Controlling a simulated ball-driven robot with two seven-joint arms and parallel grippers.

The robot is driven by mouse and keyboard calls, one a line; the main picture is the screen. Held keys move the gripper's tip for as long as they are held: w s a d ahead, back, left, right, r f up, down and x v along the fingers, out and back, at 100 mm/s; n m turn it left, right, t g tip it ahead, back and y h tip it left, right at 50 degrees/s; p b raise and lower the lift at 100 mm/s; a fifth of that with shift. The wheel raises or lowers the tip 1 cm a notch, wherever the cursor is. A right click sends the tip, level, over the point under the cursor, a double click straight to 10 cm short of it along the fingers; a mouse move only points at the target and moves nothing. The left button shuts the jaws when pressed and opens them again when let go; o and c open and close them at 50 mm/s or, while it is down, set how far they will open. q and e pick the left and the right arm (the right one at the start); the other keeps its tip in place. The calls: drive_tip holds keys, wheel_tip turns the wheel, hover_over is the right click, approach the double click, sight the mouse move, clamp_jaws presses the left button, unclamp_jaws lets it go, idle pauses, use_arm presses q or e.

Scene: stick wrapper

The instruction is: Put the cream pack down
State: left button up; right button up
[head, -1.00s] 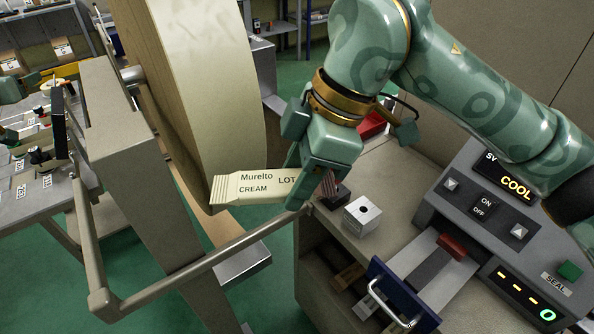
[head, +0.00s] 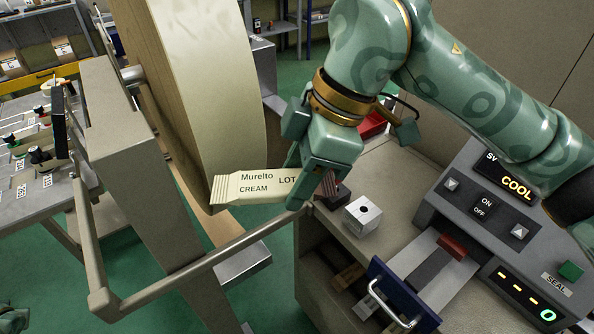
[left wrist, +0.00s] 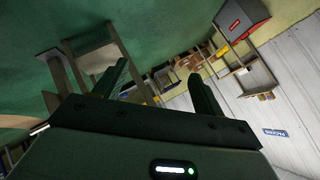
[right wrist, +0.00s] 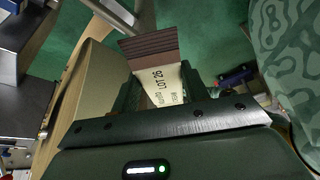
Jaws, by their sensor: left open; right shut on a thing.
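The cream pack (head: 254,186) is a flat cream-coloured stick pack printed "Murelto CREAM LOT", with a crimped left end. My right gripper (head: 312,180) is shut on it near its right end and holds it level in the air, in front of the large film roll. In the right wrist view the pack (right wrist: 166,86) shows between the fingers, with a brown striped end sticking out. My left gripper (left wrist: 158,82) is open and empty in the left wrist view. Only a bit of green at the lower left corner of the head view may be my left arm.
The big film roll (head: 220,70) stands behind the pack. A grey rail (head: 200,265) runs below it. To the right are a bench top with a small white block (head: 363,215), a blue drawer front (head: 400,292) and a control panel (head: 515,215). A panel table (head: 30,190) stands at the left.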

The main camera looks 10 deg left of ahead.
use_arm(q)
drive_tip(key=s+d+f+m+h, duration=0.2)
drive_tip(key=s+d+f, duration=0.2)
drive_tip(key=d+f, duration=0.4)
drive_tip(key=s+d+f+m+h, duration=0.1)
drive_tip(key=s+d+f+h, duration=0.15)
drive_tip(key=d+f, duration=0.45)
drive_tip(key=s+d+f+m+h, duration=0.15)
drive_tip(key=s+d+f, duration=0.3)
drive_tip(key=d, duration=0.65)
drive_tip(key=s+d+f+m+h, duration=0.1)
drive_tip(key=s+d+f, duration=0.1)
drive_tip(key=d, duration=0.6)
drive_tip(key=s+d+f+m+g+h, duration=0.1)
drive_tip(key=s+d, duration=0.3)
drive_tip(key=d, duration=0.5)
drive_tip(key=s+d+f+m+h, duration=0.1)
drive_tip(key=s+d+f+m, duration=0.1)
drive_tip(key=d, duration=0.7)
drive_tip(key=shift+s+f+m+g+h, duration=0.3)
drive_tip(key=shift+s+f+m+h, duration=0.1)
drive_tip(key=shift+s, duration=0.4)
drive_tip(key=shift+a, duration=0.1)
use_arm(e)
drive_tip(key=shift+m, duration=0.3)
